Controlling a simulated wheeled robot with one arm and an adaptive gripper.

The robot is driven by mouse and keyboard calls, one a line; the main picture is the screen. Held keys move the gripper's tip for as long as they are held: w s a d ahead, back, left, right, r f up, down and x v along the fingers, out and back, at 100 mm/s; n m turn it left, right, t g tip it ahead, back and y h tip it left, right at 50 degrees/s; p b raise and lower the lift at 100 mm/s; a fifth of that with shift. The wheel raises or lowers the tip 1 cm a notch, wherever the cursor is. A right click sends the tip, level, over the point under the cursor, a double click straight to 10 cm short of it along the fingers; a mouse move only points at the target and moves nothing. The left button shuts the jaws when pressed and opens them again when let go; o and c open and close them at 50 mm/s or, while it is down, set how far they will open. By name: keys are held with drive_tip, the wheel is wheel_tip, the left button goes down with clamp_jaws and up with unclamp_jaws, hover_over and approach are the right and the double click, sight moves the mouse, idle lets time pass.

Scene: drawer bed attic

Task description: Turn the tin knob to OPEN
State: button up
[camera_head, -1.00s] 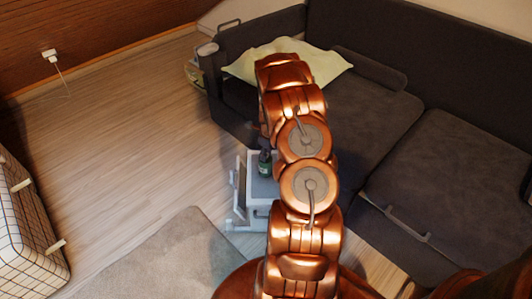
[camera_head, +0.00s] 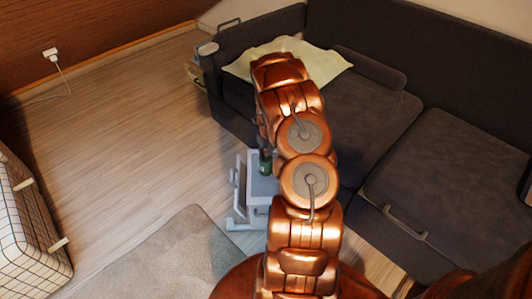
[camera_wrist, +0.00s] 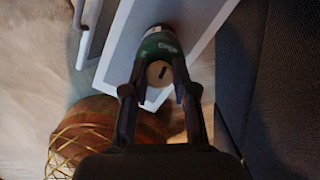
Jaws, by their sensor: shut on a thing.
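A small dark green tin (camera_head: 264,168) stands on a small grey-topped cart (camera_head: 262,188) in the head view, partly covered by my arm. In the wrist view the tin (camera_wrist: 158,43) shows a green body with pale lettering. Its round beige knob (camera_wrist: 159,74) has a dark slanted bar mark. My gripper (camera_wrist: 157,90) has its two dark fingers on either side of the knob and is shut on it. The exact contact is hard to see in the dim picture. The gripper is hidden behind my arm in the head view. No OPEN marking is readable.
A dark sofa (camera_head: 430,165) with a pale green cloth (camera_head: 325,67) stands behind and right of the cart. A grey rug (camera_head: 170,262) lies in front. A checked box (camera_head: 30,230) is at left. The wooden floor (camera_head: 120,130) left of the cart is clear.

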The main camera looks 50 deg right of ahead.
sight(267, 160)
drive_tip(key=shift+m+b, duration=0.7)
drive_tip(key=shift+m, duration=0.7)
drive_tip(key=o, duration=1)
drive_tip(key=shift+c, duration=0.2)
drive_tip(key=shift+r, duration=0.15)
wheel_tip(267, 160, up, 12)
drive_tip(key=s, duration=0.1)
drive_tip(key=shift+s+a+f, duration=0.15)
drive_tip(key=shift+a+f, duration=0.05)
drive_tip(key=shift+a, duration=0.15)
